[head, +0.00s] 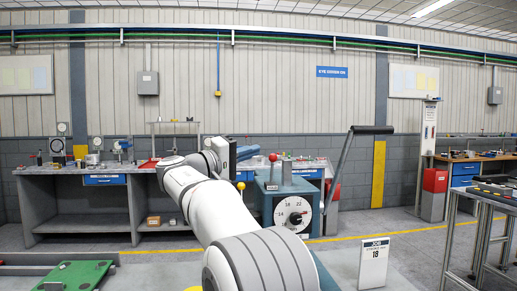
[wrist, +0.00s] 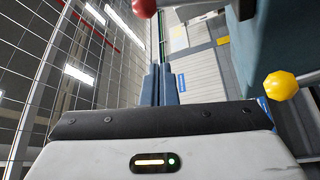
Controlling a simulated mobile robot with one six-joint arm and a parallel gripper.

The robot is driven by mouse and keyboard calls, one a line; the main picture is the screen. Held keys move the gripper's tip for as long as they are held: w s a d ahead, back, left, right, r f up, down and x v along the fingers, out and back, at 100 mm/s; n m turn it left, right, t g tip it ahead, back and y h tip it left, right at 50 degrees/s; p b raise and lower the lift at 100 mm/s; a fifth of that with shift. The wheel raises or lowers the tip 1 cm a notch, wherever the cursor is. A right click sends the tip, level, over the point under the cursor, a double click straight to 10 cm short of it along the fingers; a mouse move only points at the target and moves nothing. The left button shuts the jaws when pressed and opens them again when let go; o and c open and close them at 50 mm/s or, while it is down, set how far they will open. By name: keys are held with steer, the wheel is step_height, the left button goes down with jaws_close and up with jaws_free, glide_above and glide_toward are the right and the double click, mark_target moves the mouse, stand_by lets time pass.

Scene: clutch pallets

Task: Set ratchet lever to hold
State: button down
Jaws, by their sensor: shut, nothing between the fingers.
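A teal machine (head: 262,205) stands ahead, with a white numbered dial (head: 293,214) on its front. A red-knobbed lever (head: 273,158) stands upright on its top. A long dark-handled lever (head: 340,168) leans up on the right side. No label shows which one is the ratchet lever. In the wrist view my gripper (wrist: 157,72) is shut and empty, apart from the yellow knob (wrist: 281,85) at right and the red knob (wrist: 145,7) at top.
A workbench (head: 85,178) with tools runs along the back left. A steel-framed table (head: 484,215) is at right. A green pallet-like plate (head: 76,276) lies at front left.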

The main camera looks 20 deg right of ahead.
steer(key=v, duration=0.8)
steer(key=shift+s+r, duration=0.15)
steer(key=shift+s, duration=0.25)
steer(key=shift+d, duration=0.1)
